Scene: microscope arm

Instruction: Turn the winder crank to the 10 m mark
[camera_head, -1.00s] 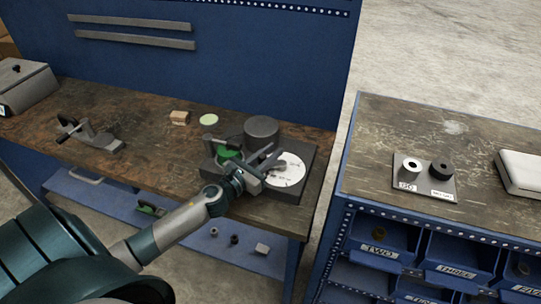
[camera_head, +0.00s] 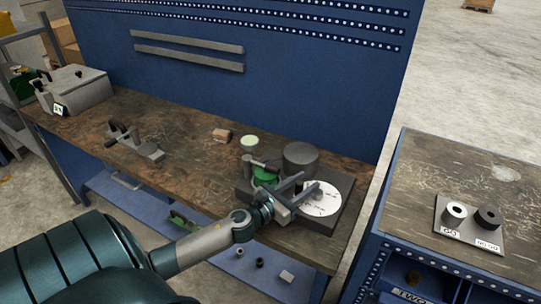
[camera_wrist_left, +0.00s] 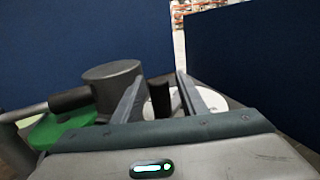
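The winder stands on a dark base plate (camera_head: 312,223) near the right end of the brown bench. It has a grey drum (camera_head: 300,158), a green disc (camera_head: 264,177) and a white dial (camera_head: 322,200) with small marks that I cannot read. My left gripper (camera_head: 299,184) is over the winder, beside the dial. In the left wrist view its fingers (camera_wrist_left: 160,88) are apart, with a dark upright cylinder (camera_wrist_left: 160,98), perhaps the crank knob, between them. I cannot see contact with it. The gripper hides part of the crank and dial. My right gripper is not in view.
A clamp-like device (camera_head: 134,142), a small wooden block (camera_head: 221,135) and a pale green disc (camera_head: 250,142) are on the bench. A grey case (camera_head: 75,90) is at the far left. A blue panel (camera_head: 300,90) rises behind. A gauge plate (camera_head: 468,228) lies on the right cabinet.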

